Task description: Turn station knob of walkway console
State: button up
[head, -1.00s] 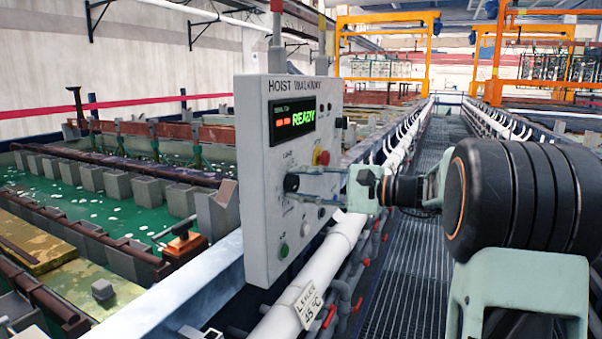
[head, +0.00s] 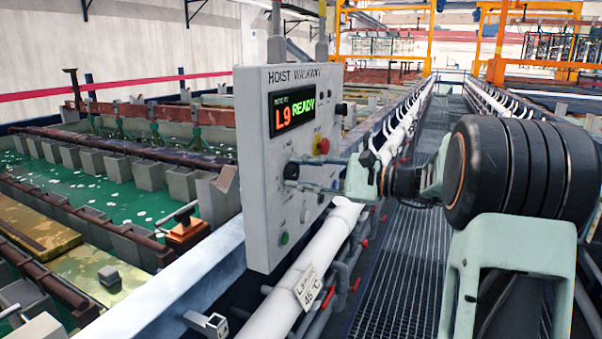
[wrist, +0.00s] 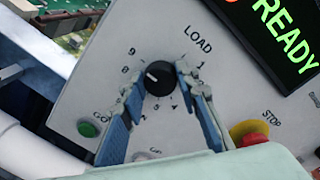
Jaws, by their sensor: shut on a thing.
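The grey walkway console (head: 262,215) stands left of centre in the head view, headed HOIST WALKWAY. Its display (head: 293,115) reads "L9 READY". The black station knob (wrist: 159,78) is in the middle of the wrist view, with a dial of numbers and the word LOAD around it. Its white mark points up and left, toward the 9 and 8 side. My gripper (head: 297,172) reaches the console from the right. In the wrist view, its blue-padded fingers (wrist: 160,84) are shut on the knob, one on each side.
A red stop button on a yellow base (wrist: 249,133) is close to the right finger. A green button (wrist: 88,129) is at lower left. A white pipe (head: 320,250) runs below the console, beside the grated walkway (head: 405,265).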

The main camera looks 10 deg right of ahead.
jog(key=o, duration=1.2)
jog(key=shift+c, duration=0.2)
jog(key=v, duration=1.2)
